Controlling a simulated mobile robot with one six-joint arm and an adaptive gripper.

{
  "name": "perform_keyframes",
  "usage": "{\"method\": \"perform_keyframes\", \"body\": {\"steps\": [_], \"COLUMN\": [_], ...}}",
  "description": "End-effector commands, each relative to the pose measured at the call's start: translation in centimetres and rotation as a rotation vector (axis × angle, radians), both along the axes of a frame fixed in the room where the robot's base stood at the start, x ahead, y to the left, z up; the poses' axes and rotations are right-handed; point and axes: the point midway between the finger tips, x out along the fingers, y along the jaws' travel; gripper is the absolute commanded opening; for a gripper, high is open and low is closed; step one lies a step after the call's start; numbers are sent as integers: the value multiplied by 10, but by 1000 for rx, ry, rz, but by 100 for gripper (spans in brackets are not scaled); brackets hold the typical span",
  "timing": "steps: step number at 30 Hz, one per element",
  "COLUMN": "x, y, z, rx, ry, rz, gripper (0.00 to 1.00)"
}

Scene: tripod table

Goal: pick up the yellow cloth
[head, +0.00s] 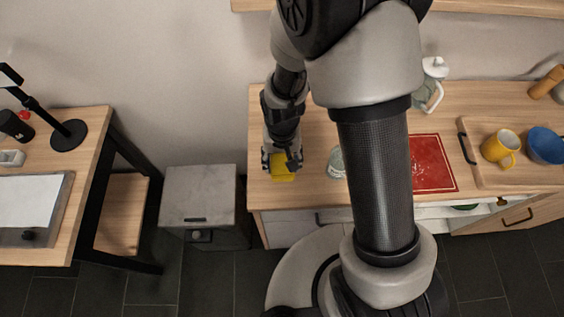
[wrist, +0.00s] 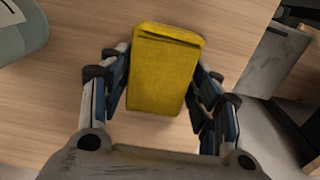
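The yellow cloth (wrist: 163,75) is a folded, block-like bundle with a dark fold line near its far end. It sits near the left end of the wooden counter; in the head view it shows as a small yellow patch (head: 283,174) below my gripper (head: 281,163). In the wrist view my gripper (wrist: 163,80) has its fingers spread wide, one on each side of the cloth. Narrow strips of counter show between the cloth and the lower parts of the fingers. Contact at the fingertips is hard to make out.
A glass jar (head: 337,163) stands just right of the cloth. A red mat (head: 432,163) and a wooden tray (head: 484,178) with a yellow mug (head: 500,147) and blue bowl (head: 546,145) lie farther right. The counter's left edge is close; a grey cabinet (head: 198,196) stands beyond it.

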Motion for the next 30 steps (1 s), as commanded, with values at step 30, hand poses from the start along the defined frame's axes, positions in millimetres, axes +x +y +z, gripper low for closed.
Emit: {"method": "perform_keyframes", "body": {"steps": [30], "x": [2], "y": [0], "z": [78], "rx": [1], "ry": [-6], "rz": [0], "gripper": [31]}}
